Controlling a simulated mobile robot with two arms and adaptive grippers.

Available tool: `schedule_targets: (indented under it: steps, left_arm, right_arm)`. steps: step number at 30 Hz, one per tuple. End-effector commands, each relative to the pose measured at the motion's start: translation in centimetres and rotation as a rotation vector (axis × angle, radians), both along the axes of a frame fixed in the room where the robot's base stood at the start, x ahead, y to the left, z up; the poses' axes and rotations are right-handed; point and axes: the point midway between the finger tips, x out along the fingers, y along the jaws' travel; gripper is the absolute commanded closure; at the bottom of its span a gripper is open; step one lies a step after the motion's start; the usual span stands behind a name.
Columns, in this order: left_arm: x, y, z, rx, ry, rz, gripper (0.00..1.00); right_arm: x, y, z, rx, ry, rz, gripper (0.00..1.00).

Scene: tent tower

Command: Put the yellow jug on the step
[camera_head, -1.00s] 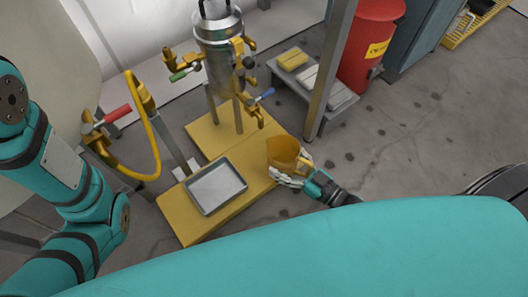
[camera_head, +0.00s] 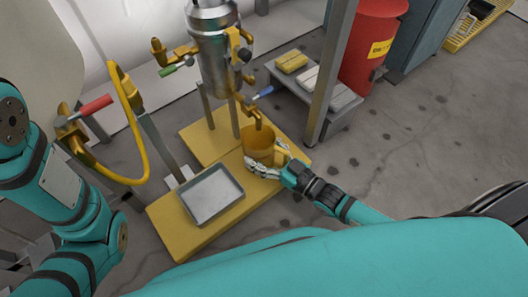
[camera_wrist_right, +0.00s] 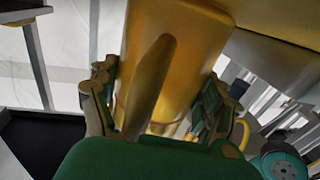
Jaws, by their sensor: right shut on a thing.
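The yellow jug (camera_head: 258,142) is upright below the tap of the metal vessel and above the right end of the yellow step (camera_head: 185,238). I cannot tell whether its base touches the step. My right gripper (camera_head: 264,167) is shut on the jug from its near right side. In the right wrist view the jug (camera_wrist_right: 190,45) fills the upper middle, with its handle between my two fingers (camera_wrist_right: 158,105). My left arm shows at the left, but its gripper is out of view.
A grey metal tray (camera_head: 211,195) lies on the step, left of the jug. The metal vessel (camera_head: 217,60) with brass taps stands behind. A grey post (camera_head: 330,75) and a low shelf with blocks (camera_head: 340,98) are to the right, near a red bin (camera_head: 370,45). Open floor lies further right.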

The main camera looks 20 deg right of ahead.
Motion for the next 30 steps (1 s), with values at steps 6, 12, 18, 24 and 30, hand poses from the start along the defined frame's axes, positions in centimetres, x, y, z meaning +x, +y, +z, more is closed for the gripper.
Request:
schedule_targets:
  steps: [6,12,18,24,30]
  left_arm:
    - [0.0,0.0,-0.1,0.000,0.000,0.000,0.60]
    - [0.0,0.0,-0.1,0.000,0.000,0.001,0.60]
    - [0.0,0.0,0.1,0.000,0.000,0.001,0.60]
    - [0.0,0.0,2.3,0.000,0.000,0.001,0.60]
    - [0.0,0.0,4.6,-0.001,-0.001,0.001,0.60]
  right_arm:
    - [0.0,0.0,-0.3,-0.001,0.001,0.000,0.08]
    - [0.0,0.0,-0.3,-0.001,0.001,0.000,0.00]
    - [0.0,0.0,0.1,0.001,-0.001,0.000,0.00]
    - [-2.6,-1.5,0.3,-0.002,0.008,-0.001,0.00]
    - [-6.4,-3.9,0.4,-0.003,0.007,-0.001,0.00]
